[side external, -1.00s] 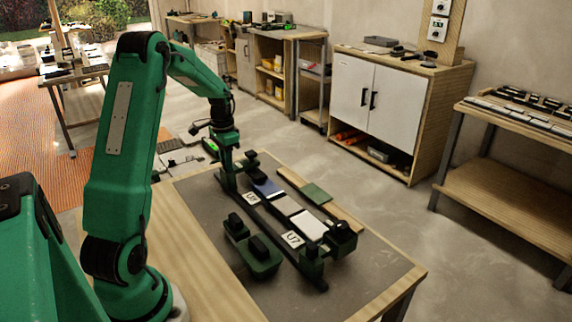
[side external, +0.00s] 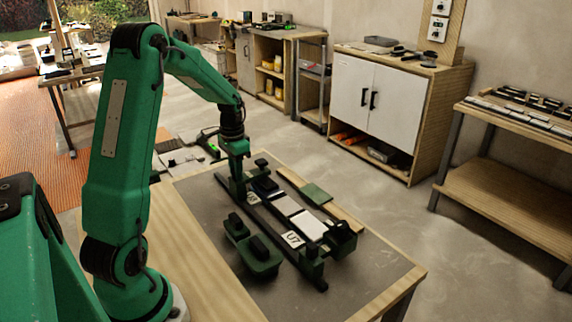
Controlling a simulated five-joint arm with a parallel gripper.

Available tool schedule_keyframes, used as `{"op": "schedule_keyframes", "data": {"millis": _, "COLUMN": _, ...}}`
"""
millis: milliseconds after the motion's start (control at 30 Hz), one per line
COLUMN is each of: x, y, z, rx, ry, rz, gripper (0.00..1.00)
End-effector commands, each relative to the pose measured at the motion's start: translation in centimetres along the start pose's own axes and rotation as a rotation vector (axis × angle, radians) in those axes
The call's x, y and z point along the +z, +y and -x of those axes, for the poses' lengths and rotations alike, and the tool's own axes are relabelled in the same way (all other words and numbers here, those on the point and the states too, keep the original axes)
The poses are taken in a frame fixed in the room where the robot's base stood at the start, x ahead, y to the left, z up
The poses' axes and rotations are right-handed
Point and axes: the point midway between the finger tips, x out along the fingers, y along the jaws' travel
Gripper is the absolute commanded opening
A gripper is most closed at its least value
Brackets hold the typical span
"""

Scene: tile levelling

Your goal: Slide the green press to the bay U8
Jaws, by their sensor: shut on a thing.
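The tile jig has dark rails (side external: 285,243) running from the far left to the near right, with pale tiles (side external: 287,205) between them. The green press (side external: 237,187) stands across the jig's far end, a dark part of it over the end tile. My gripper (side external: 238,172) reaches down from above and is shut on the press; its fingertips are hard to make out. A U7 label (side external: 292,239) shows towards the near end. A second label (side external: 254,198), farther back, is partly hidden and unreadable; I cannot tell whether it is U8.
The near mat (side external: 355,285) is clear.

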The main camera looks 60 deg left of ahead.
Motion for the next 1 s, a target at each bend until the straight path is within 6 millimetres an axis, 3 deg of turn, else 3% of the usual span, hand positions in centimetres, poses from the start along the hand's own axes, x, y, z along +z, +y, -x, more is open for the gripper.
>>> {"op": "schedule_keyframes", "data": {"millis": 400, "x": -0.1, "y": 2.5, "z": 0.2, "rx": -0.003, "ry": 0.004, "rz": -0.001, "gripper": 0.0}}
{"op": "schedule_keyframes", "data": {"millis": 733, "x": -0.1, "y": 2.7, "z": 0.2, "rx": -0.003, "ry": 0.004, "rz": 0.0, "gripper": 0.0}}
{"op": "schedule_keyframes", "data": {"millis": 767, "x": -0.1, "y": 2.7, "z": 0.2, "rx": -0.003, "ry": 0.004, "rz": 0.0, "gripper": 0.26}}
{"op": "schedule_keyframes", "data": {"millis": 833, "x": -0.1, "y": 2.7, "z": 0.1, "rx": -0.002, "ry": 0.004, "rz": 0.0, "gripper": 0.4}}
{"op": "schedule_keyframes", "data": {"millis": 1000, "x": 0.0, "y": 2.7, "z": 0.1, "rx": -0.001, "ry": 0.002, "rz": 0.0, "gripper": 0.4}}
